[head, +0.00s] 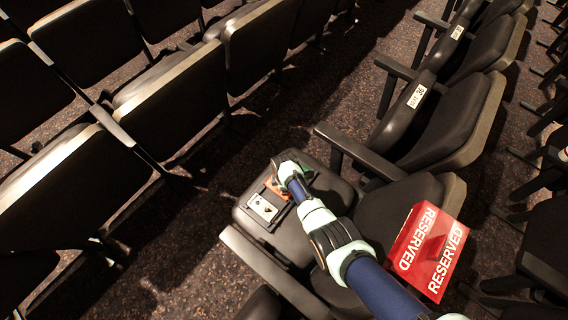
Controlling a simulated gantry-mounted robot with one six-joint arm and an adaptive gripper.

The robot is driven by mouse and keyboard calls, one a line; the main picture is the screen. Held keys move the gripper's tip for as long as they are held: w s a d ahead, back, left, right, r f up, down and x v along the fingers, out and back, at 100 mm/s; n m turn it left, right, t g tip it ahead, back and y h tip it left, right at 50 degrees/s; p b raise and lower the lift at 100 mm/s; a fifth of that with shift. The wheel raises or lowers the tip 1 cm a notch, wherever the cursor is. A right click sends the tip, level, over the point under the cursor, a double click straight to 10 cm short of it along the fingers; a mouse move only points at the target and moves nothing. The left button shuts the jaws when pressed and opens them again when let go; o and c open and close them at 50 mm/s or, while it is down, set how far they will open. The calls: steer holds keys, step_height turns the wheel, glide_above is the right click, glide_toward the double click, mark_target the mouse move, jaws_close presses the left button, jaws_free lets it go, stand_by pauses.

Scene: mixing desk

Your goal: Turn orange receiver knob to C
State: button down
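A small dark device with a pale metal plate (262,208) lies on a dark seat (310,238) near the middle of the head view. Dark marks show on the plate, too small to read. A small orange part (278,190) shows just above and right of the plate; I cannot tell whether it is the orange receiver knob. My gripper (277,180) is at the end of my arm, over the device and right by the orange part. My arm's end hides part of the device. The fingers are too small to tell open from shut. No letter C can be made out.
Rows of dark theatre seats with armrests surround the spot; one armrest (270,272) runs just below the device's seat. A red RESERVED sign (428,250) lies on the seat to the right, beside my arm. Speckled carpet (185,262) is open to the left.

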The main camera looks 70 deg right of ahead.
steer(key=m, duration=1.1)
steer(key=shift+m, duration=0.3)
steer(key=m, duration=0.5)
steer(key=shift+g+b, duration=0.3)
steer(key=shift+b, duration=0.05)
steer(key=m, duration=0.5)
steer(key=shift+w, duration=0.1)
steer(key=shift+m, duration=0.4)
steer(key=c, duration=1.1)
jaws_free()
steer(key=shift+r, duration=0.1)
